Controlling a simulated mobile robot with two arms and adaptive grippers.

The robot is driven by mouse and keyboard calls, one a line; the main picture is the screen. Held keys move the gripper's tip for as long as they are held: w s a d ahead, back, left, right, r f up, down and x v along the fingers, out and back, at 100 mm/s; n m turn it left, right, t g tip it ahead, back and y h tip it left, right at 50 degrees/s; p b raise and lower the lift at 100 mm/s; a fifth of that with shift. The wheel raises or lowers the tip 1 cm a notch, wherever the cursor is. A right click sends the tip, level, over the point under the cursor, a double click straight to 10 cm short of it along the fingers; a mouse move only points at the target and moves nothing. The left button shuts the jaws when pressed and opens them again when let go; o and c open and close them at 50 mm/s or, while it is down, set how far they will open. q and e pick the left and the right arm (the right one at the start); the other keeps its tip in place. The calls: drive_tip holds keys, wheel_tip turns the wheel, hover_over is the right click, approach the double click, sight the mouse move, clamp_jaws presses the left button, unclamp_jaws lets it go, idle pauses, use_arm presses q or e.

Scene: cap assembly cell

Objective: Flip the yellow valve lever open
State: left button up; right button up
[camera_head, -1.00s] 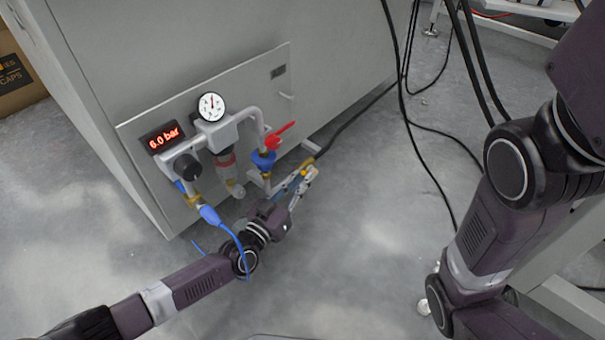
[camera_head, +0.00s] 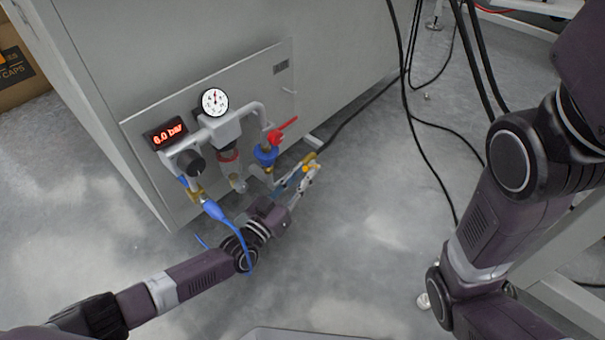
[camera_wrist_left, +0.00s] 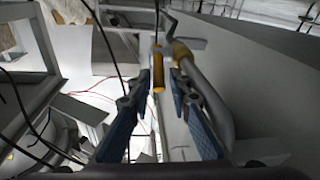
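My left gripper (camera_head: 298,181) reaches up to the valve from below. In the left wrist view the gripper (camera_wrist_left: 160,84) is open, one blue-padded finger on each side of the lever. Gaps seem to show beside the lever; contact is unclear. My right gripper is out of view.
The cabinet panel (camera_head: 285,102) carries a 6.0 bar display (camera_head: 165,134), a round gauge (camera_head: 214,102), a red lever (camera_head: 283,129) and a blue hose (camera_head: 214,210) close to my left arm. Black cables (camera_head: 404,80) hang to the right.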

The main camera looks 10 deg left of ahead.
use_arm(q)
drive_tip(key=v, duration=1.2)
drive_tip(key=shift+o, duration=0.2)
drive_tip(key=shift+w+a, duration=0.1)
